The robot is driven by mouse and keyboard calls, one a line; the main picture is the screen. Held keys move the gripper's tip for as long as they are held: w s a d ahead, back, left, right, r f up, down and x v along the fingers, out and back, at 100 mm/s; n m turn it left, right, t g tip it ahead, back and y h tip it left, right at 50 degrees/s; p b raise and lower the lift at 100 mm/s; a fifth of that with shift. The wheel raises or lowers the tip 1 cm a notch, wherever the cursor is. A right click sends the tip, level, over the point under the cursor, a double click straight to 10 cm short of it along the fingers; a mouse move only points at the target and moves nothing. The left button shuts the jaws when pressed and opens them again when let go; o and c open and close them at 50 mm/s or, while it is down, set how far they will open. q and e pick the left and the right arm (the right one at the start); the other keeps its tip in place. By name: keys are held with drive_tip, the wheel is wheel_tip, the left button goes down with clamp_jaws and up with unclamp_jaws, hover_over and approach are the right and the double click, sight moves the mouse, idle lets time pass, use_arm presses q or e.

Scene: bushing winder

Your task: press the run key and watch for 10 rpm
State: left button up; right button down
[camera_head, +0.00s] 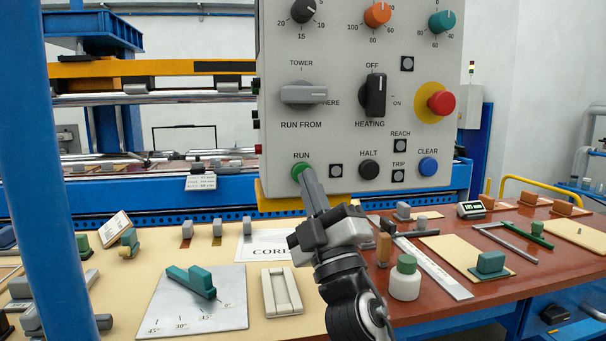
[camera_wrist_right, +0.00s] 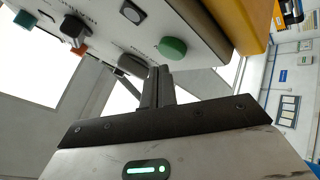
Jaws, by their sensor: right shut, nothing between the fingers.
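The green RUN key (camera_head: 300,171) sits at the lower left of the grey control panel (camera_head: 350,140). My right gripper (camera_head: 308,177) is shut and empty, its fingertips at the lower edge of the key in the head view. In the right wrist view, a green key (camera_wrist_right: 172,48) stands out from the panel just beyond the closed fingertips (camera_wrist_right: 160,72). I cannot tell whether they touch. The black HALT key (camera_head: 368,168) and blue CLEAR key (camera_head: 428,166) are to the right. No rpm number is readable. My left gripper is not in view.
A red emergency button (camera_head: 441,103) on a yellow disc and the black HEATING switch (camera_head: 375,95) are higher on the panel. Dark square indicators (camera_head: 336,171) sit among the keys. Below, the worktable holds a white jar (camera_head: 405,280) with green lid and a grey angle plate (camera_head: 195,310).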

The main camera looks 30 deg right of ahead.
drive_tip(key=shift+w, duration=0.1)
idle(0.7)
drive_tip(key=shift+w+d, duration=0.1)
drive_tip(key=shift+w, duration=0.25)
